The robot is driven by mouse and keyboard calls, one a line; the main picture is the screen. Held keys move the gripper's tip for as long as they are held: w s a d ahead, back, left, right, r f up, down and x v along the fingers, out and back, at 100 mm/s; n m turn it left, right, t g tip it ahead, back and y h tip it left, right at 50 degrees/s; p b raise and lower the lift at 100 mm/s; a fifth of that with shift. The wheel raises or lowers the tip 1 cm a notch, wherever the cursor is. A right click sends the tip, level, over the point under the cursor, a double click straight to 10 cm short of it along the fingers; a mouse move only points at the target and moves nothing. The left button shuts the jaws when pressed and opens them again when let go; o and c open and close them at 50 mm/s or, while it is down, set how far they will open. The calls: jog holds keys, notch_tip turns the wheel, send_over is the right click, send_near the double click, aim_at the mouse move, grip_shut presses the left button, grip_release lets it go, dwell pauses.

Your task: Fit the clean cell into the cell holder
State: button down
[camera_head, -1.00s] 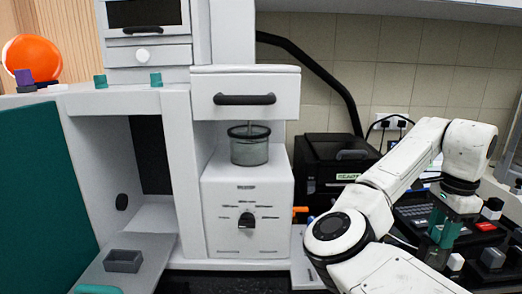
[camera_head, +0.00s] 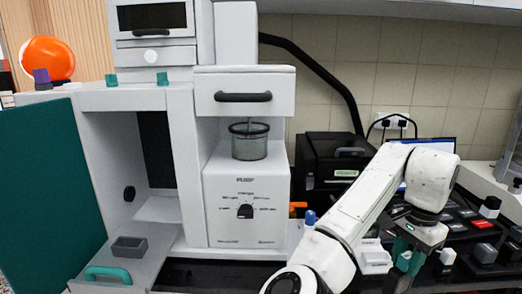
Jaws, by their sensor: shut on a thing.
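My gripper (camera_head: 405,262), with teal fingers, points down at the lower right, over the dark bench area with small blocks. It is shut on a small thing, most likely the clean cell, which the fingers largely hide. A small grey open-topped box (camera_head: 129,247) sits on the pulled-out pale shelf at the lower left and may be the cell holder; I cannot tell for sure. My gripper is far to the right of it.
A white instrument with a knob (camera_head: 245,212) and a glass beaker (camera_head: 249,146) stands in the middle. A black box (camera_head: 325,160) is behind my arm. The shelf has a teal handle (camera_head: 108,273).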

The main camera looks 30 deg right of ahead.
jog(key=w+a+f+n, duration=0.4)
jog(key=a+f+n, duration=0.1)
jog(key=a, duration=0.5)
jog(key=w+a+f+n, duration=0.4)
jog(key=a+f+n, duration=0.1)
jog(key=a, duration=0.5)
jog(key=w+a+f+n, duration=0.4)
jog(key=a+f+n, duration=0.1)
jog(key=a, duration=0.5)
jog(key=shift+w+a+n, duration=0.3)
jog(key=shift+a+n, duration=0.05)
jog(key=shift+n, duration=0.15)
